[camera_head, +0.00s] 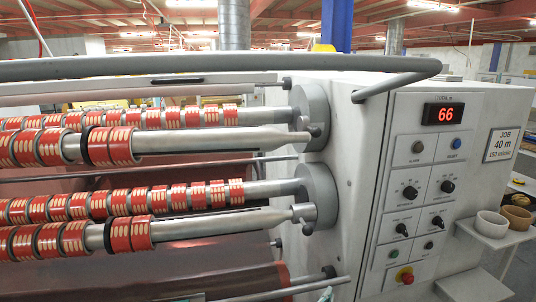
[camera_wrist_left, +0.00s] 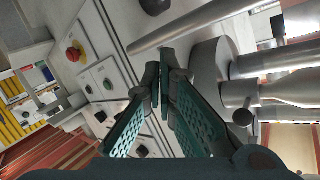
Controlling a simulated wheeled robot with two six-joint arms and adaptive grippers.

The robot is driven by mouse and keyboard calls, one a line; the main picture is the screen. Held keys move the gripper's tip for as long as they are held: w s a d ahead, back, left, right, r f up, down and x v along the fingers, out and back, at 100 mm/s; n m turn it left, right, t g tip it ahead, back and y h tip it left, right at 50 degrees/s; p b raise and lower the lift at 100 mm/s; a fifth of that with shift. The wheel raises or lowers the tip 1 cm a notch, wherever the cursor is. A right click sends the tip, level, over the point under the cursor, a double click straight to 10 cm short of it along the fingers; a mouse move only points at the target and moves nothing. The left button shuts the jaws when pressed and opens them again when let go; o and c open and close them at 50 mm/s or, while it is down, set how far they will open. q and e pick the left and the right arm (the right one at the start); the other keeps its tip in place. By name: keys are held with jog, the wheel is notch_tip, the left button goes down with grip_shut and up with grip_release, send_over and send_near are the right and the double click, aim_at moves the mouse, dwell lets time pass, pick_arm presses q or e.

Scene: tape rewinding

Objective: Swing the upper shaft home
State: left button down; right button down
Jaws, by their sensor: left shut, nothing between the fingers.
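The upper front shaft (camera_head: 215,140) is a grey metal bar carrying red-and-cream tape rolls (camera_head: 110,146) at its left. Its tapered right end lies by the upper round hub (camera_head: 312,108), next to a small knob; I cannot tell if it is seated. A lower front shaft (camera_head: 235,222) ends by a lower hub (camera_head: 320,192). In the left wrist view, my left gripper (camera_wrist_left: 159,72) has teal fingers together with nothing between them. It is in front of the machine's white side, apart from a hub (camera_wrist_left: 212,62) and shaft ends (camera_wrist_left: 285,90). My right gripper is not seen.
A grey guard bar (camera_head: 220,66) runs across the top. The control panel (camera_head: 415,190) has a red 66 display (camera_head: 443,114), knobs and a red stop button (camera_head: 405,275). A bar (camera_head: 285,291) sticks out below.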

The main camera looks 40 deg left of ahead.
pick_arm(q)
notch_tip(320, 180, up, 15)
jog(key=a+n+t+y, duration=0.2)
jog(key=a+n+y, duration=0.1)
jog(key=n+g+y, duration=0.2)
jog(key=n+y, duration=0.5)
jog(key=y, duration=0.1)
send_near(267, 146)
jog(key=p+x, duration=0.3)
jog(key=x, duration=0.3)
jog(key=shift+s+r, duration=0.1)
jog(key=shift+w+a, duration=0.35)
jog(key=shift+w, duration=0.1)
